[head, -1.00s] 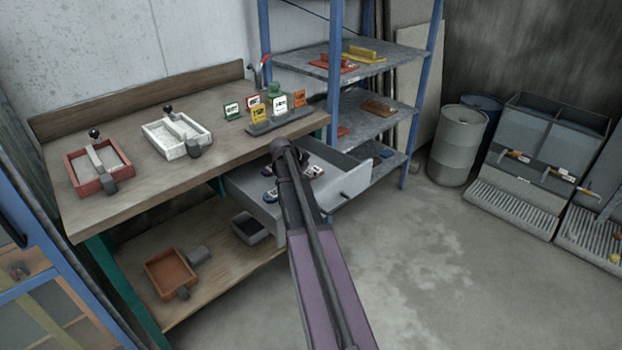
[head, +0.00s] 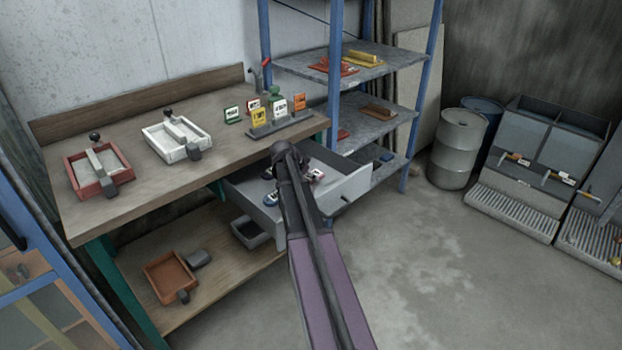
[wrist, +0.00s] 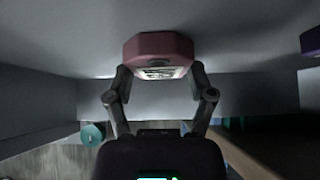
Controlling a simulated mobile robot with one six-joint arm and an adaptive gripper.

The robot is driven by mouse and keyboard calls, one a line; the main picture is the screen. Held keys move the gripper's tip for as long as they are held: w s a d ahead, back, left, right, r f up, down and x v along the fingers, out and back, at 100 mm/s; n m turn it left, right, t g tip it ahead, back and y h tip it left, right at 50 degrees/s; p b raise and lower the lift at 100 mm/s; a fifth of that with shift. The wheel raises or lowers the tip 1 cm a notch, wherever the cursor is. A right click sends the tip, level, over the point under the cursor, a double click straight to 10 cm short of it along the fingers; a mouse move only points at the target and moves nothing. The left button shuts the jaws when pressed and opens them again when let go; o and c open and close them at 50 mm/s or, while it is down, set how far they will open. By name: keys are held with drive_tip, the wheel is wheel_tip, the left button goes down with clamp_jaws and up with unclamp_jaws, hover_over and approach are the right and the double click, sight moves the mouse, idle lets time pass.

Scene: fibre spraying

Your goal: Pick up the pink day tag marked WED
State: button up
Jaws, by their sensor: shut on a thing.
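A pink tag (wrist: 158,48) with a pale label sits between the fingertips of my gripper (wrist: 158,72) in the wrist view. The fingers are shut on its sides. The lettering on its label is too small and blurred to read. In the head view the open grey drawer (head: 352,188) under the bench holds small tags, among them a blue one (head: 273,199) and a pinkish one (head: 316,177). My arm covers part of the drawer, and my gripper's fingers are hidden there. A purple thing (wrist: 311,40) shows at the right edge of the wrist view.
The workbench (head: 130,210) above the drawer bears a red tray (head: 73,182), a white tray (head: 153,147) and a rack of coloured cards (head: 283,129). The drawer walls stand close around my gripper. A blue-framed shelf (head: 350,137) stands behind.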

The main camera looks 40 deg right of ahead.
sight(309, 177)
drive_tip(key=shift+r, duration=0.1)
wheel_tip(309, 177, up, 10)
drive_tip(key=p, duration=1)
idle(0.9)
